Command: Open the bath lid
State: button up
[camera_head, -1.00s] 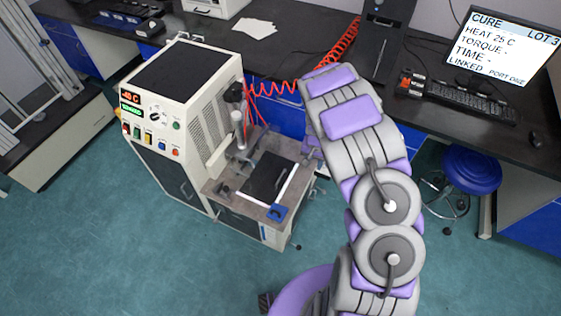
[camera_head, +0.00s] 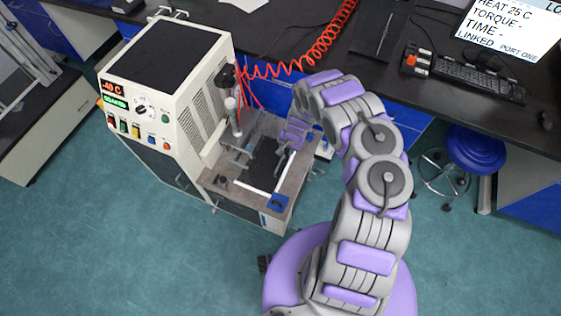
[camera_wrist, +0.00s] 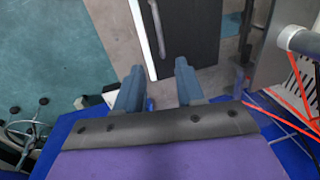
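The bath lid (camera_head: 262,165) is a dark flat panel on the grey top of the bath unit, lying closed as far as I can see. It also shows in the wrist view (camera_wrist: 190,35), with a white strip and a pale bar along its left side there. My gripper (camera_head: 287,146) is over the right side of the bath top in the head view and partly hides the lid. In the wrist view its two blue-grey fingers (camera_wrist: 158,84) are spread apart with nothing between them. The fingertips point towards the lid's near edge; whether they touch it I cannot tell.
The cream machine body (camera_head: 165,85) with its displays and buttons rises left of the bath. A metal post (camera_head: 233,118) and a coiled red hose (camera_head: 310,55) are close behind. A blue block (camera_head: 277,202) sits at the front corner. A blue stool (camera_head: 475,148) stands at right.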

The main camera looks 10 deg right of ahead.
aim_at(280, 163)
jog(key=f+b, duration=0.2)
jog(key=f, duration=0.2)
jog(key=w+a+f+b, duration=0.1)
jog(key=f, duration=0.4)
jog(key=a+f+b, duration=0.1)
jog(key=f+b, duration=0.1)
jog(key=f, duration=0.2)
jog(key=shift+w+f+b, duration=0.3)
grip_shut()
